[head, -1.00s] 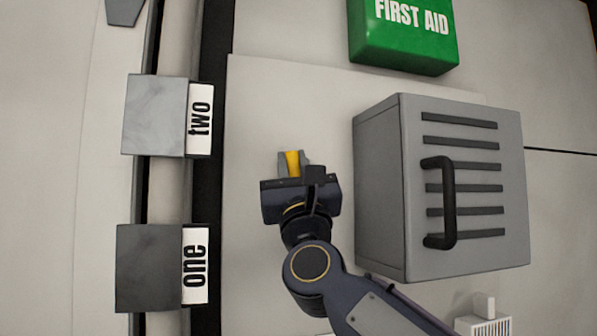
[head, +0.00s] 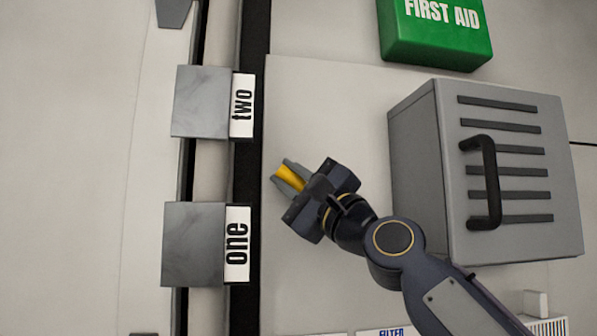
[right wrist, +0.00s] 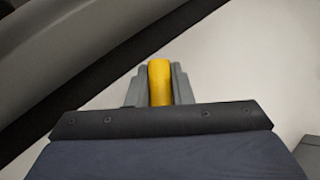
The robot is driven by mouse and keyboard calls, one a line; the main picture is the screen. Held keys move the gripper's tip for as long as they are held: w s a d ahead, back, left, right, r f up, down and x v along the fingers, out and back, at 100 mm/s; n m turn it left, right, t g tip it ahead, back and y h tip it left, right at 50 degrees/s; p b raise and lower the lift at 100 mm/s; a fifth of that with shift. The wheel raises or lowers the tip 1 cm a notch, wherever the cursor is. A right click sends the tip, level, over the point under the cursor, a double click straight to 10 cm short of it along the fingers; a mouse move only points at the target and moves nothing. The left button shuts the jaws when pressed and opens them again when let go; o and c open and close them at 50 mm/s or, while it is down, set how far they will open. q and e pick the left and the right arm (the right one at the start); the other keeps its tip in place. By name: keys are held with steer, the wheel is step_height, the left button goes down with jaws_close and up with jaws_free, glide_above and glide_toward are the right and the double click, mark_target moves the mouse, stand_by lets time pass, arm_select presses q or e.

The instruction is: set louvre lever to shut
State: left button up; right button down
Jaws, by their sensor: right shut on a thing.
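A yellow lever (head: 290,178), which I take to be the louvre lever, sits between the jaws of my right gripper (head: 287,174). The gripper is shut on it in front of the pale panel and points up and left. In the right wrist view the yellow lever (right wrist: 160,82) stands upright between the two grey fingers. The fingers and gripper body hide its base and pivot, and I see no shut marking for it. My left gripper is not in view.
A grey slatted cabinet (head: 420,170) with a black handle (head: 488,180) stands right of my gripper. A green first aid box (head: 435,35) is above. Grey blocks labelled two (head: 200,102) and one (head: 193,244) are at left. A partly cut-off FILTER label (head: 390,332) is at the bottom.

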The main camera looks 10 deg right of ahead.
steer(key=shift+a+f+n+g+y, duration=0.35)
steer(key=shift+f+n+g, duration=0.25)
steer(key=shift+n, duration=0.4)
steer(key=shift+g, duration=0.3)
steer(key=c, duration=1.3)
jaws_free()
steer(key=b+v, duration=0.4)
steer(key=v, duration=0.3)
steer(key=shift+s+f+b, duration=0.25)
steer(key=shift+s+b, duration=0.05)
steer(key=shift+b, duration=0.1)
steer(key=shift+d+f, duration=0.1)
steer(key=shift+d, duration=0.05)
